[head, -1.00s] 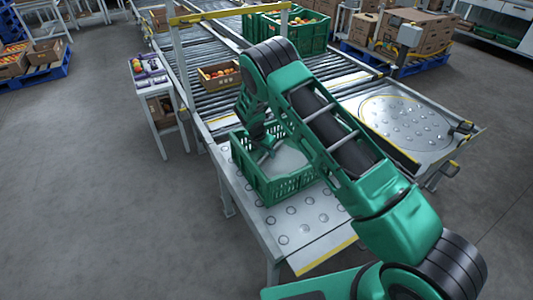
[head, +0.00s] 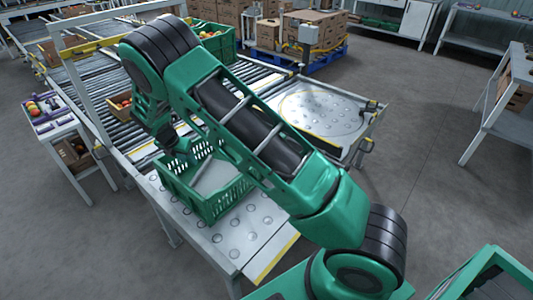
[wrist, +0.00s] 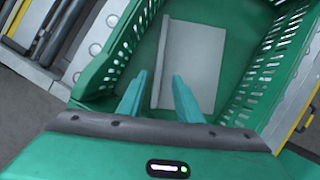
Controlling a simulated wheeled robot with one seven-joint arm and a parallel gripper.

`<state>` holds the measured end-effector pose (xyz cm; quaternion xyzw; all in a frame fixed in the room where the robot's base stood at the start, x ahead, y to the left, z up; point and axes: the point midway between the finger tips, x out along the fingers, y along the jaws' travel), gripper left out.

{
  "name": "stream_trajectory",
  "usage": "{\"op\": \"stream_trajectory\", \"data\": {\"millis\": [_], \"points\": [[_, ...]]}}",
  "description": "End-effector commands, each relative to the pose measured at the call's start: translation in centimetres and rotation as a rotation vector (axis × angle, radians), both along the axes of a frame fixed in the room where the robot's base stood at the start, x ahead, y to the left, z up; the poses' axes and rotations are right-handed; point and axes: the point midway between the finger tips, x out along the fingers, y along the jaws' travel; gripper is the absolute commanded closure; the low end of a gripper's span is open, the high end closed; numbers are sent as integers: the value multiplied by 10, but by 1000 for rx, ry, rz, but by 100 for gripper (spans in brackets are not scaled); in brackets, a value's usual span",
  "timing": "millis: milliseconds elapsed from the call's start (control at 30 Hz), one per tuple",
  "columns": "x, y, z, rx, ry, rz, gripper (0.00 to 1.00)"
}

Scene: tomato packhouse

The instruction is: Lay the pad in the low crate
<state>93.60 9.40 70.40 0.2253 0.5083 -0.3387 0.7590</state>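The low crate (head: 238,197) is green with slotted walls and stands on the studded metal end of the conveyor. The pad (wrist: 192,70) is a pale grey sheet lying inside it, with a raised strip along its left edge in the wrist view. It looks flat on the crate floor, slightly turned to the walls. In the head view the pad (head: 212,178) is partly hidden by my arm and the crate wall.
Left of the crate stands a small side table (head: 48,121) with colourful items. A box of tomatoes (head: 122,104) sits on the rollers behind. A round studded plate (head: 312,111) lies right of the crate. Grey floor is open on the right.

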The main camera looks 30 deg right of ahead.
Motion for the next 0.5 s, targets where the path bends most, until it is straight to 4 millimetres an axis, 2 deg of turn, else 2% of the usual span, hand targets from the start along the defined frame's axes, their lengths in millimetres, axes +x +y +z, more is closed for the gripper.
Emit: {"op": "stream_trajectory", "data": {"millis": [133,233,367,500], "points": [[-1,-6,6,6,-4,-25,68],[-6,-26,26,33,-19,-118,68],[-26,-71,69,91,-47,-341,68],[-61,-123,117,160,-82,-627,68]]}}
